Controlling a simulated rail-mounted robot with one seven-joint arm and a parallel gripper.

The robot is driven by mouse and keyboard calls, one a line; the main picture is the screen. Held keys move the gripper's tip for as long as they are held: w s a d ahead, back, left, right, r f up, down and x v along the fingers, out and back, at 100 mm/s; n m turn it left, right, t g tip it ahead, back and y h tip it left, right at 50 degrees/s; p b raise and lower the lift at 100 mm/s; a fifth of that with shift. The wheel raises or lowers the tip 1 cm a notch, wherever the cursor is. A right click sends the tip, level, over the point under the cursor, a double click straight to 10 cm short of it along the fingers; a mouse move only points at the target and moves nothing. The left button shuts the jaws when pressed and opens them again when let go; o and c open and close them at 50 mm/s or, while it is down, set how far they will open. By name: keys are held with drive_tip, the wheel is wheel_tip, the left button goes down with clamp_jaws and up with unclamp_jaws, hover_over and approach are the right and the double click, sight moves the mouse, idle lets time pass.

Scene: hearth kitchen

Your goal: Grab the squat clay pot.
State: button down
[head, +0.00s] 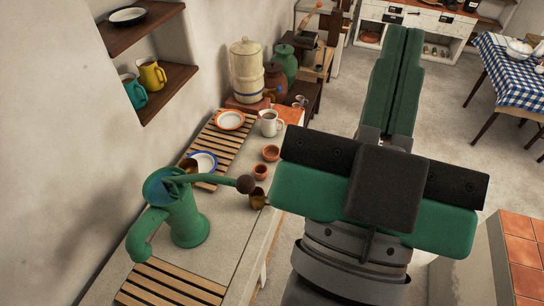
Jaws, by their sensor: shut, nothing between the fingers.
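My gripper (405,36) is shut and empty, its two green fingers together over the open floor to the right of the counter. A rounded brown clay pot (275,84) stands at the counter's far end, partly hidden behind a cream crock. Two small terracotta pots stand nearer, one (271,153) below the white jug and another (260,171) just in front of it. I cannot tell for certain which of these is the squat clay pot. My gripper is apart from all of them.
A checked-cloth table (510,75) is at right. Tiled block (525,252) is lower right.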

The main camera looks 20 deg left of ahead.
idle(0.3)
unclamp_jaws()
idle(0.3)
